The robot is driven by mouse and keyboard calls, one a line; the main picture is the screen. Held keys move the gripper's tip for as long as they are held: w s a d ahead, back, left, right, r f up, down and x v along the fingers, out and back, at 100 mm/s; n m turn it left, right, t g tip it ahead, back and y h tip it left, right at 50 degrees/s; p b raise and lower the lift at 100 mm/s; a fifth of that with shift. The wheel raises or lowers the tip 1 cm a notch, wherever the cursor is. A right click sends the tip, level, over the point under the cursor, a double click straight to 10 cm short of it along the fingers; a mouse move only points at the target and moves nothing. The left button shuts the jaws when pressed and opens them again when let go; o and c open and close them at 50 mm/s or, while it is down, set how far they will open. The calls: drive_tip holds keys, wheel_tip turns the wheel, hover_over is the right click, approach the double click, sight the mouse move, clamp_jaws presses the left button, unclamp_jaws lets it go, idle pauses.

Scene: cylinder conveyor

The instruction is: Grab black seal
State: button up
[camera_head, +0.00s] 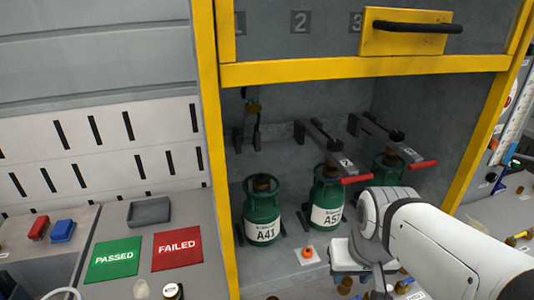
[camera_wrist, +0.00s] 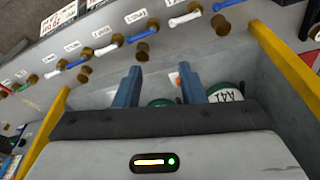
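My gripper (camera_wrist: 160,70) shows in the wrist view as two blue fingers set apart, open with nothing held between them. In the head view my white arm comes in from the lower right, and the fingers cannot be made out. I cannot clearly pick out a black seal in either view. A small orange piece on a white square (camera_head: 307,253) lies on the bench in front of the cylinders. A bit of orange also shows near the right finger in the wrist view.
Green cylinders A41 (camera_head: 262,215) and A57 (camera_head: 326,200) stand in the yellow-framed bay, with a third partly behind my arm. Red-handled clamps (camera_head: 355,179) reach over them. Brass fittings (camera_wrist: 222,24) line the bench front. PASSED (camera_head: 114,260) and FAILED (camera_head: 177,248) mats lie left.

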drive_tip(key=shift+o, duration=1)
drive_tip(key=shift+w+a, duration=0.15)
drive_tip(key=shift+a, duration=0.05)
drive_tip(key=shift+o, duration=0.7)
drive_tip(key=w+a+r+n+y+b, duration=0.2)
drive_tip(key=w+a+n, duration=0.1)
drive_tip(key=w, duration=0.4)
drive_tip(key=w+a+r+n+y+b, duration=0.2)
drive_tip(key=w+a+n+b, duration=0.1)
drive_tip(key=w, duration=0.4)
drive_tip(key=shift+a+n+t, duration=0.3)
drive_tip(key=shift+a+n, duration=0.1)
drive_tip(key=n+t+y+b, duration=0.1)
drive_tip(key=n+y+b, duration=0.25)
drive_tip(key=n, duration=0.25)
approach(261, 177)
drive_tip(key=f+p, duration=0.1)
drive_tip(key=shift+y, duration=0.25)
drive_tip(key=shift+p+x, duration=0.3)
drive_tip(key=shift+x, duration=3.45)
